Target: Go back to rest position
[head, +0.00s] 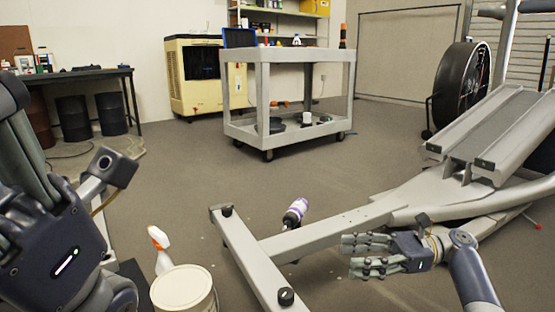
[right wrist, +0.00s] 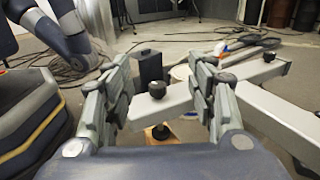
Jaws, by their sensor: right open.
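My right gripper (head: 374,255) is at the lower right of the head view, pointing left above the light grey frame (head: 335,229) of the exercise machine. Its two grey fingers are apart with nothing between them. In the right wrist view the spread fingers of my right gripper (right wrist: 165,100) show the frame beam and a black knob (right wrist: 157,89) beyond them. My left gripper (head: 35,160) is close to the camera at the left edge of the head view, partly cut off. Its fingertips are not clear.
A purple and white bottle (head: 296,211) is by the machine frame. A white tub (head: 184,289) and an orange-tipped spray bottle (head: 160,247) are at the lower middle. A grey cart (head: 292,135) stands further back. The floor between cart and frame is mostly clear.

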